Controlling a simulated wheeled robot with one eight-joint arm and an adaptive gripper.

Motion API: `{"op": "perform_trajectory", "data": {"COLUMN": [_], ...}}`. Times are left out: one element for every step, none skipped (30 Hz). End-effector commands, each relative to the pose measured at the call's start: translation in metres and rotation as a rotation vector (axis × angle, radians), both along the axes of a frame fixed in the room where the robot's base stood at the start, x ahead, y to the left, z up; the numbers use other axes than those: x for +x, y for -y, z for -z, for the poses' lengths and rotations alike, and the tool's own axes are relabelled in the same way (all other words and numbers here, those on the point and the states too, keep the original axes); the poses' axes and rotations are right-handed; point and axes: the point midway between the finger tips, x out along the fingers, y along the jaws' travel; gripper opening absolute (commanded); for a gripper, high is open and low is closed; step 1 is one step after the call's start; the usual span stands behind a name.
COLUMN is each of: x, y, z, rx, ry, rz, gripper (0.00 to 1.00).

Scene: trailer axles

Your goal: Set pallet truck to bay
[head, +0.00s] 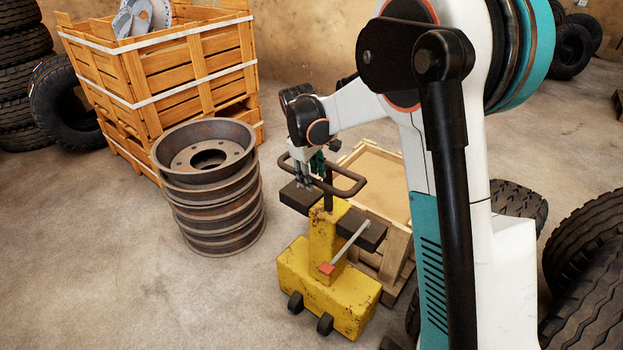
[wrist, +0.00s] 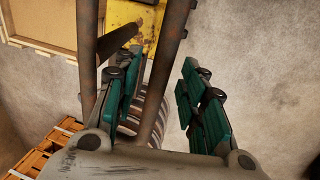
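The yellow pallet truck (head: 325,275) stands upright on the floor in the middle of the head view, with a rusty loop handle (head: 350,190) on top. In the wrist view, part of its yellow body (wrist: 128,14) shows at the top. My gripper (head: 312,170) is at the left side of the handle. In the wrist view, its teal fingers (wrist: 162,62) are apart, and a rusty handle bar (wrist: 172,45) passes between them. A gap shows between the bar and the right finger; contact on the left side is unclear. I cannot make out a marked bay.
A stack of rusty wheel rims (head: 212,195) stands left of the truck. Slatted wooden crates (head: 165,75) are behind it. A low wooden crate (head: 375,175) is close behind the truck. Tyres (head: 590,250) lie at the right. Floor at the left front (head: 120,270) is clear.

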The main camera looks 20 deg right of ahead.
Motion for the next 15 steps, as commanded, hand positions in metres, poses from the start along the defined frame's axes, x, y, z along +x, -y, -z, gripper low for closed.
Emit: {"op": "perform_trajectory", "data": {"x": [0.0004,0.0005,0.0005,0.0005,0.0005,0.0006,0.0006,0.0006,0.0005,0.0005,0.0005,0.0004,0.0004,0.0004,0.0004], "y": [0.0003,0.0005,0.0006,0.0006,0.0006,0.0006,0.0006,0.0006,0.0005,0.0005,0.0005,0.0006,0.0006,0.0006,0.0006], "z": [0.0025,0.003,0.0034,0.0035,0.0035,0.0033,0.0032,0.0032,0.0031,0.0031,0.0031,0.0031,0.003,0.003,0.003], "rx": [0.0,0.0,0.0,0.0,0.0,0.0,0.0,0.0,0.0,0.0,0.0,0.0,0.0,0.0,0.0], "ry": [0.0,0.0,0.0,0.0,0.0,0.0,0.0,0.0,0.0,0.0,0.0,0.0,0.0,0.0,0.0], "rz": [0.0,0.0,0.0,0.0,0.0,0.0,0.0,0.0,0.0,0.0,0.0,0.0,0.0,0.0,0.0], "gripper": [0.38,0.38,0.38,0.38,0.38,0.38,0.38,0.38,0.38,0.38,0.31,0.22,0.15,0.09,0.0]}}
